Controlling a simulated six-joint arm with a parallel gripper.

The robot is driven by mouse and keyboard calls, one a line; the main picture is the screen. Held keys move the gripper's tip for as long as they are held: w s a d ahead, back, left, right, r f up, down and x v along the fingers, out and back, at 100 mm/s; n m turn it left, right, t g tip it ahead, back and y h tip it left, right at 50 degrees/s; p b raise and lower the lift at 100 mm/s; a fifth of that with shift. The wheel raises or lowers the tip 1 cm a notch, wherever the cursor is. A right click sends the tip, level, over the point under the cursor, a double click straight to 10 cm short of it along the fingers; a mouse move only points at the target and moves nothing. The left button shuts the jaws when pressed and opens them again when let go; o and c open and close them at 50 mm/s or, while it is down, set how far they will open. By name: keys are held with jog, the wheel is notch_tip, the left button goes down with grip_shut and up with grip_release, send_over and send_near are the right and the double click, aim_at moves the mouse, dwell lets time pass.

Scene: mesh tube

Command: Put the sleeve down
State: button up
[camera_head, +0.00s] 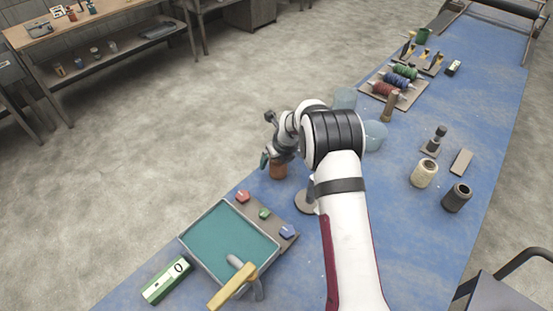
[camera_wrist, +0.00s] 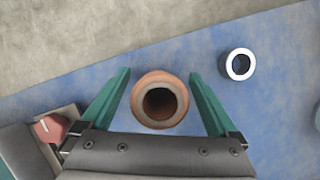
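The sleeve appears to be the brown, open-ended tube (camera_wrist: 160,78) in the wrist view, seen from above with its dark hole facing the camera. In the head view it is the brown cylinder (camera_head: 278,170) near the left edge of the blue table, upright under my wrist. My gripper (camera_wrist: 160,72) has its two teal fingers on either side of the tube, with a narrow gap visible at each side. One teal fingertip shows in the head view, where my gripper (camera_head: 266,159) is partly hidden by my arm. Whether the tube rests on the table cannot be told clearly.
A white ring-shaped part (camera_wrist: 239,64) lies right of the tube. A teal-lined tray (camera_head: 230,240) and red, green and blue pieces on a board (camera_head: 268,211) are nearby. A beige cylinder (camera_head: 424,173) and dark cylinder (camera_head: 457,197) stand right. The table's left edge (camera_wrist: 130,72) is close.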

jog(key=shift+r, duration=0.1)
jog(key=v, duration=1.2)
jog(key=s+r+n+g, duration=0.1)
jog(key=s+r+n, duration=0.35)
jog(key=s, duration=0.25)
jog(key=s+r+n+g, duration=0.1)
jog(key=s+r+n, duration=0.2)
jog(key=s+n, duration=0.4)
jog(key=s+n+g, duration=0.2)
jog(key=s+n, duration=1.2)
jog(key=s, duration=1.1)
jog(key=shift+s+d+r, duration=0.25)
jog(key=shift+d+r, duration=0.1)
jog(key=shift+d, duration=0.1)
